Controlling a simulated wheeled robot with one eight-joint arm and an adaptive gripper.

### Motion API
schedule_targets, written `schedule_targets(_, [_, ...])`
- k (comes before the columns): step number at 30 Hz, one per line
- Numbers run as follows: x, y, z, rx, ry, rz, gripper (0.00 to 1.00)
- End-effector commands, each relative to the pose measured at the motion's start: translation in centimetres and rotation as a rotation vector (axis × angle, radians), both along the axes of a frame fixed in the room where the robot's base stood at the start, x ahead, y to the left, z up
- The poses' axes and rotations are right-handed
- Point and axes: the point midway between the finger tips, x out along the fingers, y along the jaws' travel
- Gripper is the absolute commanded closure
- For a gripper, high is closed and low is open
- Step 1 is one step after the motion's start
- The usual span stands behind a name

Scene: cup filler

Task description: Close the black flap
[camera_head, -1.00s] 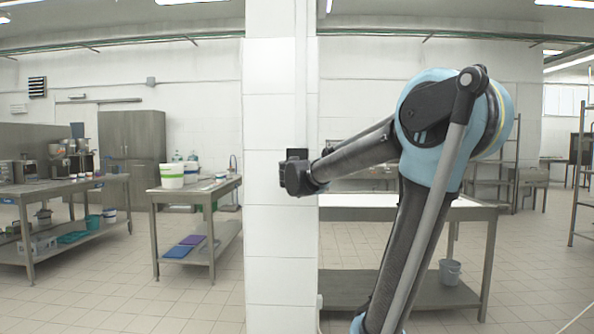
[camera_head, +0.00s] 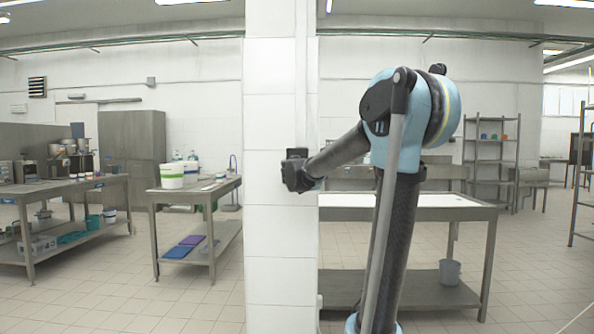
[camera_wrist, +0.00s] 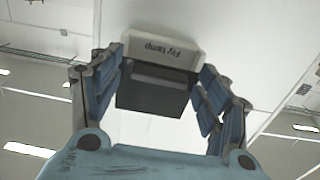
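The fly lamp (camera_wrist: 178,48) is a pale box with an upside-down "Fly lamp" label, at the top middle of the wrist view. The black flap (camera_wrist: 150,98) shows as a dark panel adjoining the box, between my fingers in the picture. My gripper (camera_wrist: 160,80) is open, one finger on each side of the flap, with nothing held. Contact with the flap cannot be told. In the head view my gripper (camera_head: 298,172) is at the tiled pillar, with a small dark panel just above it, probably the flap. The lamp box is not clear there.
The white tiled pillar (camera_head: 272,240) stands directly behind my gripper. A metal table (camera_head: 405,210) with a pale top is at the right, behind my arm. Other work tables (camera_head: 190,190) stand at the left. The tiled floor between them is open.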

Motion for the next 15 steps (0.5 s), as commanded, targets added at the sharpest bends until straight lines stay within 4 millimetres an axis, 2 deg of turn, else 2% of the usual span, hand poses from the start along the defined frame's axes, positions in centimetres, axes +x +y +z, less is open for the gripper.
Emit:
schedule_targets(1, [-0.01,0.00,0.00,0.000,0.000,0.000,0.44])
schedule_targets(6, [-0.01,0.00,0.00,0.000,0.000,0.000,0.82])
schedule_targets(8, [-0.02,0.00,0.00,0.000,0.000,0.000,0.93])
schedule_targets(15, [0.72,-0.13,-0.38,0.000,0.000,-0.001,0.93])
